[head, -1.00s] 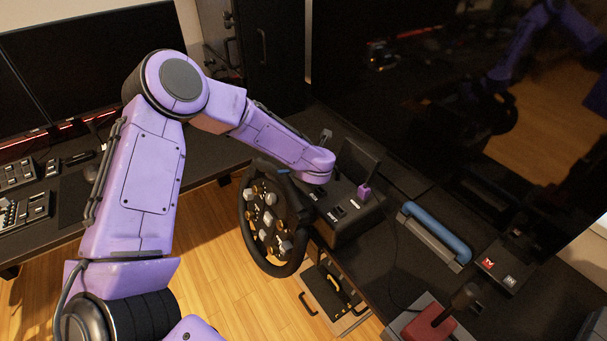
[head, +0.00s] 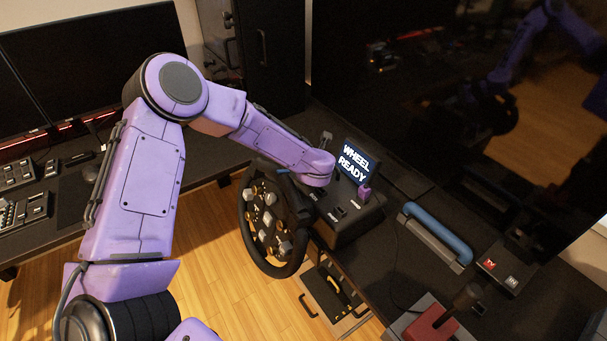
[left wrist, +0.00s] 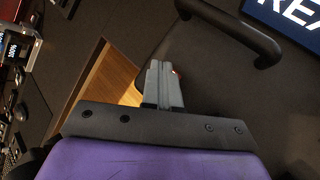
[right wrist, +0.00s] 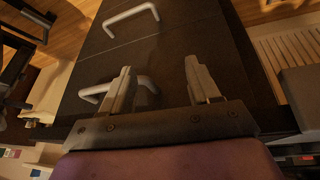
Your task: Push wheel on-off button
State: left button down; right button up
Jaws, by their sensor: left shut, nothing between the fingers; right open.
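The racing wheel (head: 270,225) is black with several light buttons and stands at the front of its black base (head: 345,220). A small screen (head: 354,163) on the base is lit and reads "WHEEL READY". My left arm reaches over the base, and its wrist hides my left gripper in the head view. In the left wrist view my left gripper (left wrist: 162,84) is shut and empty, its tips at the dark base. A small reddish light (left wrist: 175,72) shows beside the tips; the on-off button itself is hidden. My right gripper (right wrist: 158,85) is open and empty, in the right wrist view only.
A blue-handled bar (head: 437,232), a small box with a red TV button (head: 488,264) and a red joystick base (head: 432,326) are at the right. Monitors (head: 100,55) stand at the left. A dark cabinet with white handles (right wrist: 130,14) is near my right gripper.

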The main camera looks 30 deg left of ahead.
pick_arm(q)
jog(key=shift+r, duration=0.1)
jog(key=shift+r+p, duration=0.65)
jog(key=shift+r, duration=0.1)
notch_tip(320, 180, up, 5)
jog(key=p, duration=0.4)
dwell(0.3)
